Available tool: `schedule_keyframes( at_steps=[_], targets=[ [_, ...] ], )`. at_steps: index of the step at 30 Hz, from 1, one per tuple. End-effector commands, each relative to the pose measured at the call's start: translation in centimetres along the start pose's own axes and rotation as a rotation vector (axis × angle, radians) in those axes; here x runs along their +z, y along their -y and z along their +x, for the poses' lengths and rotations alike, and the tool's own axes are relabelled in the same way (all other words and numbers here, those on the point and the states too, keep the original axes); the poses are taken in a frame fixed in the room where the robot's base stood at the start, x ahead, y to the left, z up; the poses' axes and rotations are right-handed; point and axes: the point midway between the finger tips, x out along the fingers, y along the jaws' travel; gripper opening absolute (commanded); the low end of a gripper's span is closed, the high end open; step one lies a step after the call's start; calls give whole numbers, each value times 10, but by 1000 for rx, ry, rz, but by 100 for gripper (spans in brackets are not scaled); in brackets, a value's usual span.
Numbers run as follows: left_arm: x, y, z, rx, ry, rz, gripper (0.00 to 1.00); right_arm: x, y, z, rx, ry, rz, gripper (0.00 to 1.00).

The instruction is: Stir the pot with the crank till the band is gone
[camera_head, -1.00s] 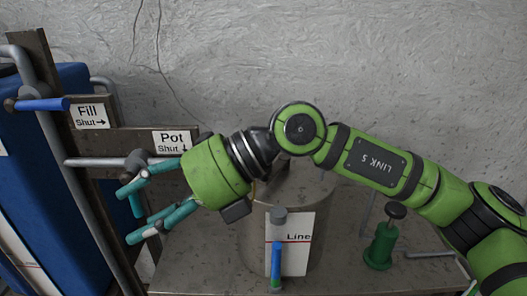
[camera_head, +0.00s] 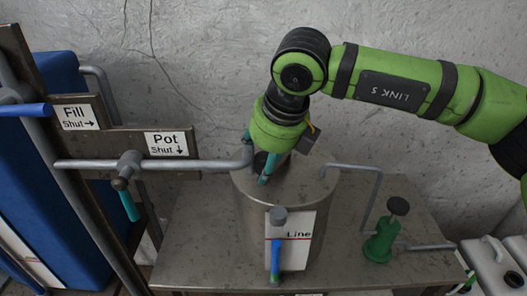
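The metal pot (camera_head: 252,213) stands on the grey bench with a sight tube (camera_head: 275,257) on its front, beside a white card marked "Line" with a red line. The tube has a grey cap, and its coloured column looks blue with a greener part at the bottom. My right gripper (camera_head: 258,160) points down at the pot's top, its teal fingers among dark parts there. Whether it is open or shut on something is unclear. I cannot make out the crank; the gripper covers the middle of the lid. My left gripper is not in view.
The Pot valve (camera_head: 130,163) has its teal handle hanging down. The Fill valve handle (camera_head: 27,110) is blue and level, by a blue tank (camera_head: 62,80). A green pump-like fitting (camera_head: 381,243) stands right of the pot. A grey container (camera_head: 492,262) is at far right.

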Motion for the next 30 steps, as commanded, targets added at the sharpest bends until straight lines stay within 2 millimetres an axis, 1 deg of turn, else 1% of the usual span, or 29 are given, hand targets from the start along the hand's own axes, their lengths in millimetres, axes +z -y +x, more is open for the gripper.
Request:
schedule_keyframes(
  at_steps=[3,9,10,11,12,14,30],
  targets=[
    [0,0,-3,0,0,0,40,0,0,5,0,0,-1,56],
    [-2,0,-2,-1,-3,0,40,0,0,6,1,0,-1,56],
    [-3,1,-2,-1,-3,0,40,0,-1,6,1,0,-1,52],
    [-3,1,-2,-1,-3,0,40,0,-1,6,1,0,-1,40],
    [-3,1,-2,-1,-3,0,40,0,-1,6,1,0,-1,24],
    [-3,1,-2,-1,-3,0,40,0,0,6,1,1,-1,0],
    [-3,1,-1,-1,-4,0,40,1,2,4,0,6,-2,0]
  ],
)
